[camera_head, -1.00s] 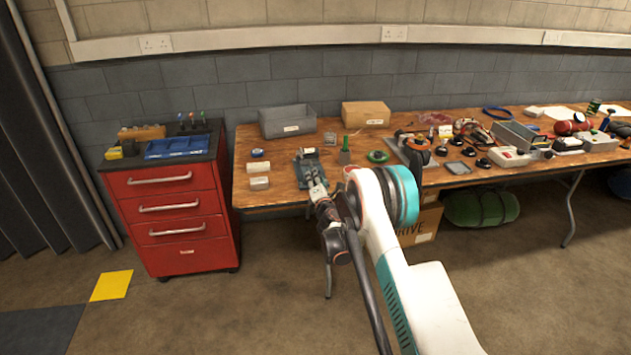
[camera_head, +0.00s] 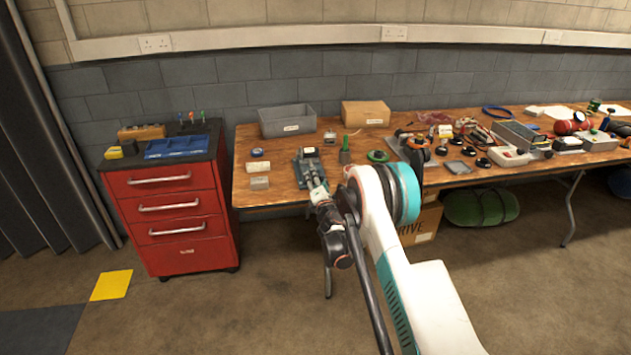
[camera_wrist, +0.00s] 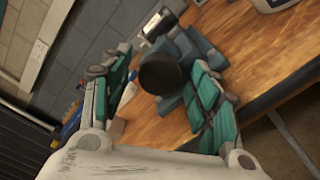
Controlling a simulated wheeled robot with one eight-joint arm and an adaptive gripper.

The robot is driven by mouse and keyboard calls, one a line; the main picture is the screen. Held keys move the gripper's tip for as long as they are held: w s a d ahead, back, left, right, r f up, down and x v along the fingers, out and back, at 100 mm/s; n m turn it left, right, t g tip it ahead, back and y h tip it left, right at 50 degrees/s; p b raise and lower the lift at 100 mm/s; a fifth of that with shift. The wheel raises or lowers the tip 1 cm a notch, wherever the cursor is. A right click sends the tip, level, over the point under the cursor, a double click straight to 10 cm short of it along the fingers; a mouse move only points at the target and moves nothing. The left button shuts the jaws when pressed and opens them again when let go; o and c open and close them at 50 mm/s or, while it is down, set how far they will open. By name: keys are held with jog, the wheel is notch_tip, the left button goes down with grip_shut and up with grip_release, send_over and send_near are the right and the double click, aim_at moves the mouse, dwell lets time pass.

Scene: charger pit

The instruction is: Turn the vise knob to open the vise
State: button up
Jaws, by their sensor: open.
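The vise (camera_head: 308,163) is a blue-grey tool near the front edge of the wooden table. It also shows in the wrist view (camera_wrist: 188,50), beyond my fingers. Its knob (camera_wrist: 160,73) is a dark round end facing the wrist camera, between my two fingers. My gripper (camera_head: 318,188) is at the front end of the vise. In the wrist view its teal-padded fingers stand apart, one left and one right of the knob. I cannot tell whether either pad touches the knob. The head view is too small to show the knob clearly.
A grey bin (camera_head: 288,121) and a cardboard box (camera_head: 366,114) stand at the back of the table (camera_head: 270,195). A green-topped item (camera_head: 345,152) is right of the vise. A red drawer cabinet (camera_head: 170,205) stands at left.

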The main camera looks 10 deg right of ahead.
jog(key=s, duration=0.6)
jog(key=shift+s, duration=0.35)
